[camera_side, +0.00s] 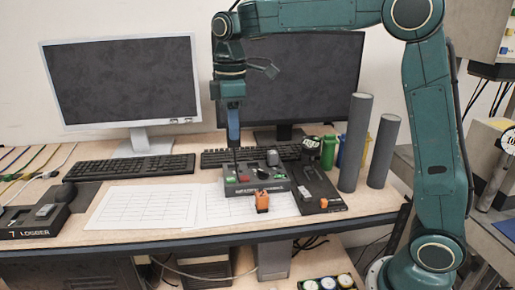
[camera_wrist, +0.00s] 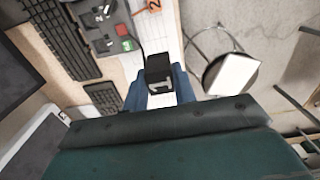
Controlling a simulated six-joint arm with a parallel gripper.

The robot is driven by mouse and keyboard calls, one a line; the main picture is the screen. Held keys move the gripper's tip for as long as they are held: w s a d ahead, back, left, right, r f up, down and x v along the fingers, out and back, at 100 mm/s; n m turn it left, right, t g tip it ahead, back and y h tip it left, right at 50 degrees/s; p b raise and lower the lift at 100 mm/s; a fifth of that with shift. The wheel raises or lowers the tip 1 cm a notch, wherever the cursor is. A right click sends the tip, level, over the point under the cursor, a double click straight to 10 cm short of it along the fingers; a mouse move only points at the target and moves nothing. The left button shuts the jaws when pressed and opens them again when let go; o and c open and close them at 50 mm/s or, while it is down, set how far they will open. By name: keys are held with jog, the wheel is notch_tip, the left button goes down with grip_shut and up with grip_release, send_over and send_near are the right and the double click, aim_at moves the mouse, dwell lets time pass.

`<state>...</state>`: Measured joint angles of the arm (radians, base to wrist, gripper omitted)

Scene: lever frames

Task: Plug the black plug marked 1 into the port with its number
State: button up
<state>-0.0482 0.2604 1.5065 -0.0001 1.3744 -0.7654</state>
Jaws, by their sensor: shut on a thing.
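My gripper (camera_side: 234,132) is shut on a black plug, above the back left of a dark port box (camera_side: 230,190) in the side view. In the wrist view the black plug (camera_wrist: 158,68) sits between the blue fingertips of my gripper (camera_wrist: 158,88). No number can be read on it. The port box (camera_wrist: 100,38) also shows in the wrist view, with a red and a green part and small white markings. An orange plug marked 2 (camera_wrist: 153,5) is at the top edge there; in the side view this orange plug (camera_side: 262,202) stands at the box's front. Port numbers are too small to read.
A dark tray (camera_side: 325,190) lies right of the box, with two grey cylinders (camera_side: 355,145) (camera_side: 383,152) beyond. Two keyboards (camera_side: 130,167) and two monitors (camera_side: 120,80) stand behind. White sheets (camera_side: 150,208) lie flat at left, beside a logger box (camera_side: 35,222).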

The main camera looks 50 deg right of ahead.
jog(key=w+d+f, duration=0.9)
jog(key=w+d, duration=0.2)
jog(key=d, duration=0.1)
jog(key=shift+f, duration=0.4)
jog(key=shift+w+f, duration=0.1)
jog(key=shift+f, duration=2.7)
jog(key=shift+f, duration=0.85)
dwell(1.5)
jog(key=o, duration=1.1)
jog(key=shift+c, duration=0.2)
